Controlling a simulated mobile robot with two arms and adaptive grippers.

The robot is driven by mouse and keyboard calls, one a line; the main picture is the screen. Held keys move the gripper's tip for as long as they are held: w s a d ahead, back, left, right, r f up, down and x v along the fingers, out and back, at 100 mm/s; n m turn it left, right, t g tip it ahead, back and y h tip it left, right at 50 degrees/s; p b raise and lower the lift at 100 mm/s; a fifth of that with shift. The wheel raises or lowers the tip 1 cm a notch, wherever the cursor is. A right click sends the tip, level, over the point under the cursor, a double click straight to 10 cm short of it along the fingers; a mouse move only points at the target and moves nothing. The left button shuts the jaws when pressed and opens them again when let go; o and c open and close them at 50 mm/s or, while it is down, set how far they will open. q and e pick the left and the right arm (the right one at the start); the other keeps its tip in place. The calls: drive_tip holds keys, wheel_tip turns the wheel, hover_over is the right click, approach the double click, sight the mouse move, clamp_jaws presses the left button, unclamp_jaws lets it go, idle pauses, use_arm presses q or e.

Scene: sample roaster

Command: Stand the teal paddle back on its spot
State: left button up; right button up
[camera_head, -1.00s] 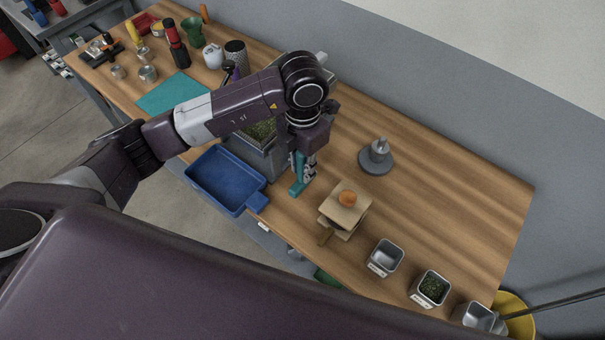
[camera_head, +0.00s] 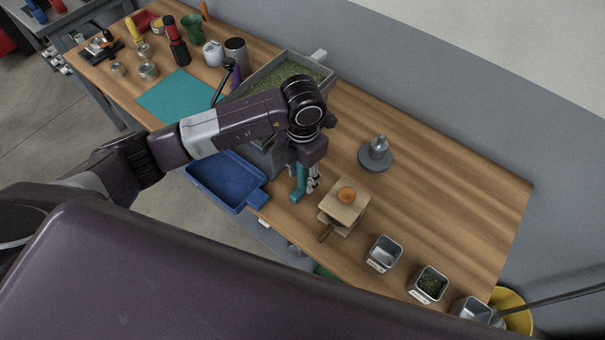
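The teal paddle (camera_head: 299,183) is upright near the front edge of the wooden bench, right of the blue tray. My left gripper (camera_head: 310,184) points down against the paddle's right side and appears shut on it. The gripper hides part of the paddle, and I cannot tell whether its lower end touches the bench. No marked spot for the paddle can be made out. My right gripper is out of view.
A grey weight (camera_head: 376,154) stands behind. Metal tins (camera_head: 384,254) line the front right.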

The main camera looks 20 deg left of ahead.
use_arm(q)
drive_tip(key=shift+r, duration=0.1)
drive_tip(key=shift+r, duration=0.2)
wheel_tip(320, 180, up, 10)
drive_tip(key=b, duration=0.3)
drive_tip(key=shift+w+r, duration=0.1)
drive_tip(key=shift+r, duration=0.8)
